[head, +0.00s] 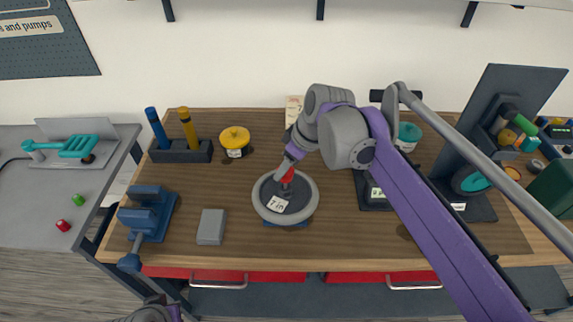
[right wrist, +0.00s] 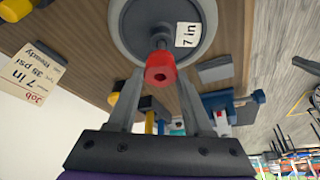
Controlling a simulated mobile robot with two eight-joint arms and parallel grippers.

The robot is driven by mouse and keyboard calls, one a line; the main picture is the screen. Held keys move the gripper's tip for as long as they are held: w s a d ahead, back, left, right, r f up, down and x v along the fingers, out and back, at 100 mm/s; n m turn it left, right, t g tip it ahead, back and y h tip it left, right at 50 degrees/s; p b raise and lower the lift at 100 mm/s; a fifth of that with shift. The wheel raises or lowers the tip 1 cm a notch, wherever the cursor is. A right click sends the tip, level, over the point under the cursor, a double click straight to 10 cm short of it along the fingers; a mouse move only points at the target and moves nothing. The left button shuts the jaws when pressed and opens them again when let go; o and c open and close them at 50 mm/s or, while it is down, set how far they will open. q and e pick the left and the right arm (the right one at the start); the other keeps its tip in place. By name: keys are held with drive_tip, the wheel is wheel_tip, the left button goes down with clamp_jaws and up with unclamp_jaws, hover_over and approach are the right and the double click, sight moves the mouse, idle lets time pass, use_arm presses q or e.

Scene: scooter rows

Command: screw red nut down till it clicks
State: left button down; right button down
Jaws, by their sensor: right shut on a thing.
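The red nut (head: 288,175) is on the upright axle at the centre of a grey wheel (head: 306,207) labelled "7 in", which lies flat on a stand on the workbench. My right gripper (head: 284,170) reaches down to the nut from above. In the right wrist view the red nut (right wrist: 160,68) sits between the two finger tips of my right gripper (right wrist: 159,76), which is shut on it. The wheel (right wrist: 208,10) lies just beyond the nut. The nut's seating against the hub is too small to judge.
A grey block (head: 211,227) and a blue vise (head: 150,212) are left of the wheel. A yellow round container (head: 235,139) and a holder with blue and yellow handles (head: 181,152) stand behind. A teal-topped container (head: 408,134) and dark racks (head: 475,205) are right.

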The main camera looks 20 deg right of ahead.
sight(289, 171)
drive_tip(key=shift+f, duration=0.3)
idle(0.5)
idle(0.6)
drive_tip(key=shift+f+b, duration=0.55)
drive_tip(key=shift+f, duration=0.7)
drive_tip(key=shift+c, duration=1.1)
unclamp_jaws()
drive_tip(key=v, duration=1.1)
drive_tip(key=shift+p, duration=0.4)
drive_tip(key=shift+f, duration=0.1)
